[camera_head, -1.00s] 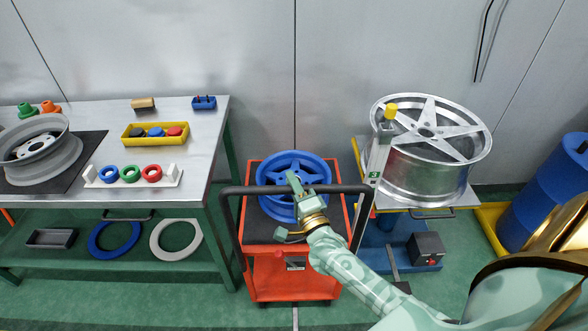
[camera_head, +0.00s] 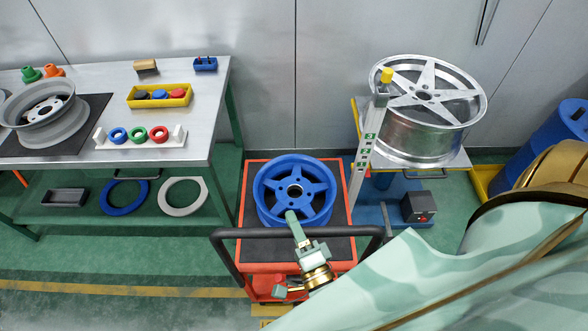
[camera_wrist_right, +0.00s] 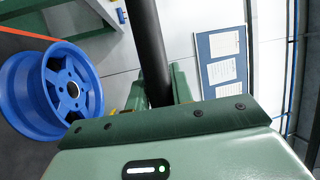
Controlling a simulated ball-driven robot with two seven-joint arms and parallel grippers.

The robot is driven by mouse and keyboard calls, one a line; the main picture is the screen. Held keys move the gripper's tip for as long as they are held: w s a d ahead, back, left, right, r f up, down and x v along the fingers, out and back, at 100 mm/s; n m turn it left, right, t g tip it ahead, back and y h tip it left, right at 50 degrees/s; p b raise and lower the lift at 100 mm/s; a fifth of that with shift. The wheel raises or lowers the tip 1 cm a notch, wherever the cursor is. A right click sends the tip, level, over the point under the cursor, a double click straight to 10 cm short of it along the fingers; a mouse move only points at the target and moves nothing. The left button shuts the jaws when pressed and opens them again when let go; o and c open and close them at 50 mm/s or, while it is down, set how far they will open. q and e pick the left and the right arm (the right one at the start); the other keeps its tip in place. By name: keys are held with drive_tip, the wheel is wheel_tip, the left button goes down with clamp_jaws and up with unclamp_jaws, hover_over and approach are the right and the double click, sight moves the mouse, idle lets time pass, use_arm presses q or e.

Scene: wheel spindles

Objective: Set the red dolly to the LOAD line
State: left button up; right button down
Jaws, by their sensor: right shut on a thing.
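The red dolly (camera_head: 256,256) stands on the green floor with a dark mat on its deck and a blue wheel (camera_head: 262,195) lying on it. Its black push handle (camera_head: 355,231) spans its near side. My right gripper (camera_head: 291,222) is shut on the middle of this handle. In the right wrist view the black handle bar (camera_wrist_right: 150,50) runs between the fingers, with the blue wheel (camera_wrist_right: 28,95) at left. A yellow floor line (camera_head: 120,290) runs left of the dolly's near end; a yellow patch (camera_head: 268,311) lies below the dolly. I cannot read LOAD on either. My left gripper is out of view.
A steel workbench (camera_head: 215,100) stands left of the dolly. A blue stand (camera_head: 375,215) with a silver wheel (camera_head: 425,135) and a marked post (camera_head: 362,160) is close on its right. A blue drum (camera_head: 540,125) is far right. The floor left of the dolly's front is clear.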

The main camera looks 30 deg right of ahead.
drive_tip(key=shift+s+a+f, duration=0.1)
drive_tip(key=shift+s+a, duration=0.3)
drive_tip(key=shift+s, duration=0.2)
drive_tip(key=c, duration=1.2)
unclamp_jaws()
drive_tip(key=shift+c, duration=0.2)
drive_tip(key=b+v, duration=0.2)
drive_tip(key=v, duration=1.4)
drive_tip(key=shift+s+d, duration=0.1)
drive_tip(key=shift+s, duration=0.05)
